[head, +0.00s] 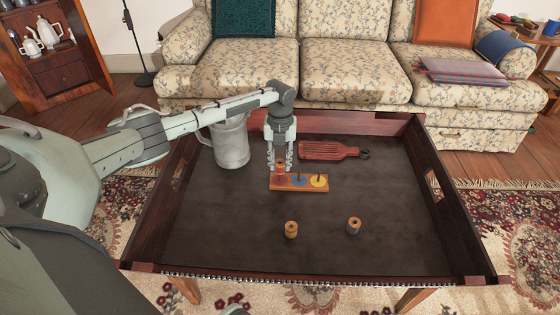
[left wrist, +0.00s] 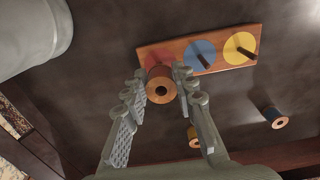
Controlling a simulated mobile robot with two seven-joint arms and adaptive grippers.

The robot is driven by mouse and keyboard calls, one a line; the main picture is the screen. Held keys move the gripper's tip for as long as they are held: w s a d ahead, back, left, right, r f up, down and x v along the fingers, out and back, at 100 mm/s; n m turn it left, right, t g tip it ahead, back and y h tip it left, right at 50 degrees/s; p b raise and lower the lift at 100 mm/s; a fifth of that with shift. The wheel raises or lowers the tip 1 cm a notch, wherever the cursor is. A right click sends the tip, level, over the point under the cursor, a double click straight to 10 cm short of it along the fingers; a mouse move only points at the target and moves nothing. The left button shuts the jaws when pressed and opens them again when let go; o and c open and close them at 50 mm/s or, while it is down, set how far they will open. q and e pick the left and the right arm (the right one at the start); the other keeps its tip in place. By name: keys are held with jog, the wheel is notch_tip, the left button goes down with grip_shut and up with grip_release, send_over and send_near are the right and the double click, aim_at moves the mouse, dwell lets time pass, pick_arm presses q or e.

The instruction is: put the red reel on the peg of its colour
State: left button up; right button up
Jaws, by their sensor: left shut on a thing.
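The red reel (left wrist: 160,90) is held between the fingers of my left gripper (left wrist: 162,86), its wooden end with a dark hole facing the wrist camera. In the head view my left gripper (head: 280,160) points down with the reel (head: 281,171) at its tips. The wooden peg board (head: 289,187) has a red, a blue (head: 299,180) and a yellow disc (head: 318,181). The reel is over the red disc (left wrist: 152,60) at the board's left end and mostly hides it. I cannot tell whether the red peg is inside the reel. My right gripper is not in view.
A yellow reel (head: 291,229) and a blue reel (head: 354,225) stand loose on the dark tray table (head: 240,245). A grey mug (head: 231,145) stands left of my gripper. A red slatted paddle (head: 328,150) lies behind the board. The table's right side is clear.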

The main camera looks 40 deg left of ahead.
pick_arm(q)
jog(key=shift+f+b, duration=0.55)
jog(key=shift+f, duration=0.7)
jog(key=o, duration=1)
jog(key=shift+r, duration=0.1)
notch_tip(320, 180, up, 12)
jog(key=shift+f, duration=0.1)
dwell(0.4)
